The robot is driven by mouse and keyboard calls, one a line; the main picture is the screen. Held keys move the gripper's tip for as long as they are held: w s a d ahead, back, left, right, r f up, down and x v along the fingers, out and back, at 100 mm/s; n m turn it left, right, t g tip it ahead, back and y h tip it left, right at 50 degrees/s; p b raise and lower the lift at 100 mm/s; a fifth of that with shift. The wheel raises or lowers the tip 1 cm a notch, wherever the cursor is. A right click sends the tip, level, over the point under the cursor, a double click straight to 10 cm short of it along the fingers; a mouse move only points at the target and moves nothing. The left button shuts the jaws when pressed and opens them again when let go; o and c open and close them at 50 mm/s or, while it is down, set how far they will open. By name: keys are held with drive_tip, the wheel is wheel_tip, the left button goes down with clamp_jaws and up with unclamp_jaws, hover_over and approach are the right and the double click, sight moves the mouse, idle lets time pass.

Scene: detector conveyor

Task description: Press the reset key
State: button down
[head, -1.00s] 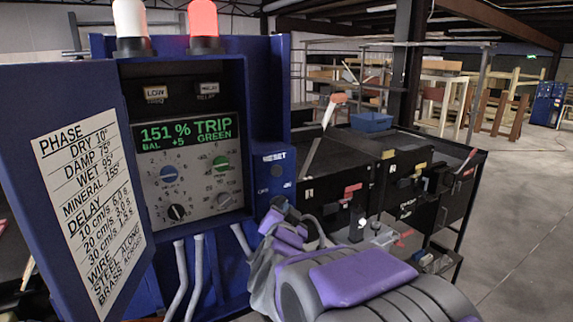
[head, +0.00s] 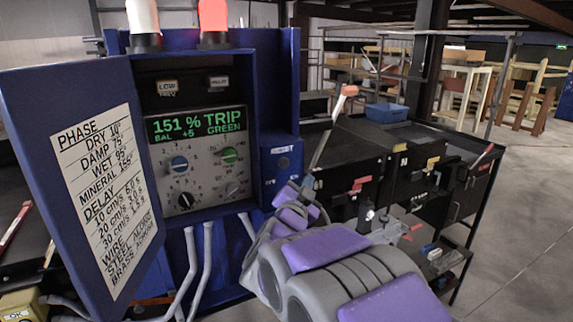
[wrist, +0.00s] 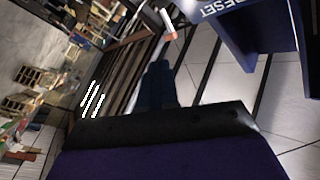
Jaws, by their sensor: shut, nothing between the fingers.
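The blue detector cabinet (head: 278,75) stands at the left with its door open. Its screen (head: 197,124) reads 151 % TRIP, BAL +5 GREEN. The reset key (head: 283,163) is a small round spot under a white label on the blue box at the cabinet's right side. In the wrist view the box's RESET label (wrist: 215,9) shows at the top right, and the key's face is out of sight. My gripper (head: 307,182) is just below and right of the key, apart from the box as far as I can tell. It also shows in the wrist view (wrist: 158,68), shut and empty.
The door carries a settings sheet (head: 105,190). Grey hoses (head: 207,260) hang below the cabinet. A black conveyor unit (head: 350,160) with an orange-tipped lever (head: 348,91) stands close behind my gripper. A blue bin (head: 386,112) sits further back. Open floor lies at the right.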

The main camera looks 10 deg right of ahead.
sight(284, 163)
drive_tip(key=shift+w+a+p, duration=0.5)
drive_tip(key=shift+w+p, duration=0.05)
drive_tip(key=shift+w, duration=0.8)
drive_tip(key=shift+w+a+p, duration=0.5)
drive_tip(key=shift+w, duration=0.8)
drive_tip(key=shift+w+a+p, duration=0.5)
drive_tip(key=shift+w+p, duration=0.05)
drive_tip(key=shift+w, duration=0.8)
drive_tip(key=shift+a, duration=0.3)
drive_tip(key=shift+d, duration=0.15)
drive_tip(key=shift+w, duration=0.15)
drive_tip(key=shift+w, duration=0.15)
